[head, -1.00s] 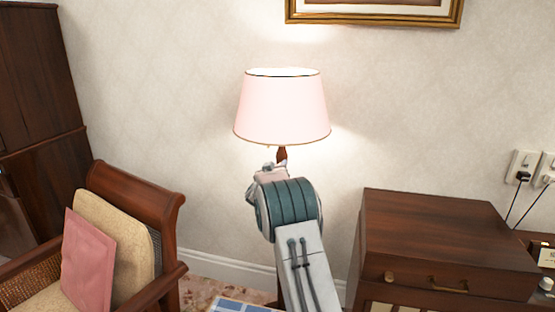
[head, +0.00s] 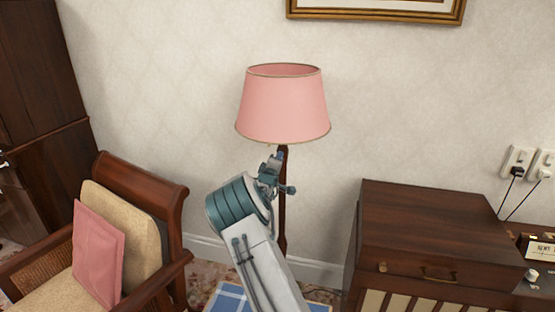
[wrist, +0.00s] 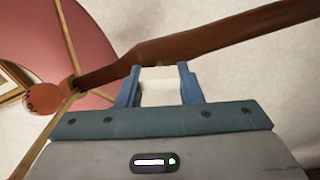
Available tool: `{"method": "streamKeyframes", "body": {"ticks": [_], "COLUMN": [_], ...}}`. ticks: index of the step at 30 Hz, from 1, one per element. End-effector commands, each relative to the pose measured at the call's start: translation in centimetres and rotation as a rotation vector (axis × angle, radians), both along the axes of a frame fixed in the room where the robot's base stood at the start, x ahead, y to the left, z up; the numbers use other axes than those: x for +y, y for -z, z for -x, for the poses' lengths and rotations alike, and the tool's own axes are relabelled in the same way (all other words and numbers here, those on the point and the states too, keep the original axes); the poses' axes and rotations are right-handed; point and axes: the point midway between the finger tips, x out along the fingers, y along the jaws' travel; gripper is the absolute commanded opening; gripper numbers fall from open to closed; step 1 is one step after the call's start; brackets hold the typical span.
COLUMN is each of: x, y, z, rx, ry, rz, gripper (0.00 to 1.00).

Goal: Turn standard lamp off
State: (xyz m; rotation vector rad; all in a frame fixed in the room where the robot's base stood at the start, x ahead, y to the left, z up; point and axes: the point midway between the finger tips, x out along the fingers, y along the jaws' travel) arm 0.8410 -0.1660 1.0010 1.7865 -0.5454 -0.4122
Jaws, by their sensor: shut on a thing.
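The standard lamp (head: 284,108) stands against the wall, upright, with a pink shade and a thin dark wooden pole. Its shade is unlit, with no glow on the wall. My gripper (head: 275,164) is at the pole just below the shade. In the wrist view, the brown pole (wrist: 225,35) runs across in front of my blue fingertips (wrist: 159,72), with the underside of the shade (wrist: 100,45) at left. My gripper is shut on a part of the lamp. A pale block shows between the fingers; I cannot tell exactly what it is.
A wooden armchair (head: 172,215) with a pink cushion (head: 97,255) is at left. A dark wooden cabinet (head: 430,225) is at right, near wall sockets (head: 517,160). A framed picture (head: 380,14) hangs above. A blue checked surface (head: 228,300) shows below my arm.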

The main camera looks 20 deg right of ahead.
Motion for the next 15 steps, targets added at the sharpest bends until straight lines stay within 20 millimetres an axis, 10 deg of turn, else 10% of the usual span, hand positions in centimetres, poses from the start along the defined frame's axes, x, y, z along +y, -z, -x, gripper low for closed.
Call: {"method": "streamKeyframes", "body": {"ticks": [15], "x": [0.25], "y": [0.16], "z": [-0.08], "rx": [0.148], "ry": [-0.003], "rz": [0.220], "gripper": [0.10]}}
